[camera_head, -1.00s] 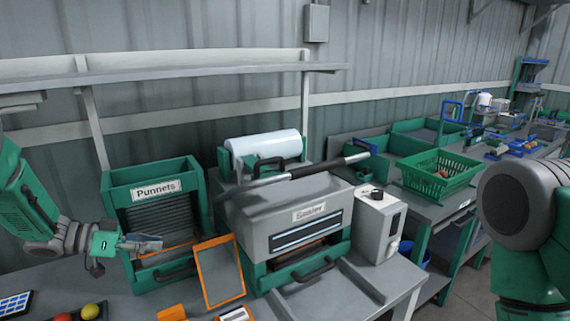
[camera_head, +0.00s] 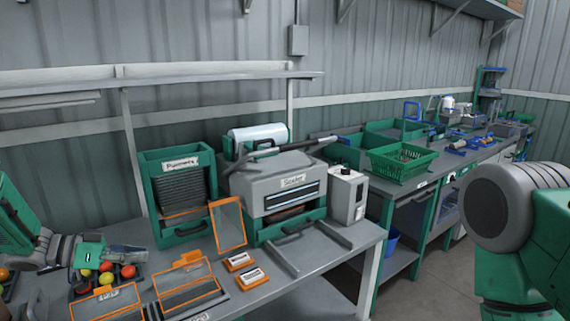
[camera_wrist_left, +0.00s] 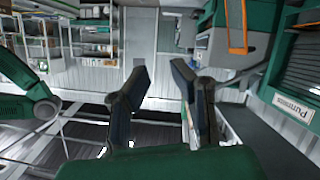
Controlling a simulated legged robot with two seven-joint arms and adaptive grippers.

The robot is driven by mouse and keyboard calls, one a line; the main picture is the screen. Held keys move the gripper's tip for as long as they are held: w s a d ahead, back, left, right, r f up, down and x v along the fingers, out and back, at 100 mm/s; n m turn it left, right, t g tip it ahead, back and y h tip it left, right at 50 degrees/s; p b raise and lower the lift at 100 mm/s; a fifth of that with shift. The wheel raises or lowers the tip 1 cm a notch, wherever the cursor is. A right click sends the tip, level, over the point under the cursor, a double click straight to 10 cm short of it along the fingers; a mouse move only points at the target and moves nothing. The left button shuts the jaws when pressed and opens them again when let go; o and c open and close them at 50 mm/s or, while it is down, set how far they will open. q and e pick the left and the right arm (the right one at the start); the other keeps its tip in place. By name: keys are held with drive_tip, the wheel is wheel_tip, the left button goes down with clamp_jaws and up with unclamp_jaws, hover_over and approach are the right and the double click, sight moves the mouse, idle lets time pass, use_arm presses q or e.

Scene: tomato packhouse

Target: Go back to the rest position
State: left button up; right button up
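My left gripper (camera_head: 132,250) is at the left of the head view, pointing right, in front of the punnet dispenser. In the left wrist view its two dark fingers (camera_wrist_left: 160,80) stand apart with nothing between them, so it is open and empty. In the head view it shows just above a tray of red, orange and yellow tomatoes (camera_head: 106,278); I cannot tell its height over them. My right arm shows only as a grey and green part at the right edge, and its gripper is out of view.
The bench holds the green punnet dispenser (camera_head: 180,200), the grey sealer (camera_head: 275,185), a white box-shaped device (camera_head: 346,195) and orange-framed lids (camera_head: 187,287). A green basket (camera_head: 400,162) stands on the second bench. Open floor (camera_head: 430,270) lies at the right.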

use_arm(q)
drive_tip(key=s+d+f+n+t+y+b, duration=0.15)
drive_tip(key=s+f, duration=0.25)
drive_tip(key=f, duration=0.4)
drive_tip(key=s+d+f+n+y+b, duration=0.3)
drive_tip(key=s+f, duration=0.1)
drive_tip(key=f, duration=0.4)
drive_tip(key=s+d+f+n+y+b, duration=0.2)
drive_tip(key=s+f, duration=0.2)
drive_tip(key=f, duration=0.5)
drive_tip(key=s+f+n+g+y+b, duration=0.1)
drive_tip(key=s+f+g+y+b, duration=0.1)
drive_tip(key=s, duration=1.2)
drive_tip(key=s+f+n+g+y+b, duration=0.1)
drive_tip(key=s+f+g, duration=0.4)
drive_tip(key=s, duration=0.9)
wheel_tip(320, 180, down, 3)
drive_tip(key=y+b, duration=0.1)
drive_tip(key=y, duration=0.1)
drive_tip(key=shift+s+a+r+y+b, duration=0.2)
drive_tip(key=shift+s+a+y+b, duration=0.1)
drive_tip(key=shift+a+y+b, duration=0.1)
use_arm(e)
wheel_tip(320, 180, down, 11)
drive_tip(key=shift+s+f, duration=0.15)
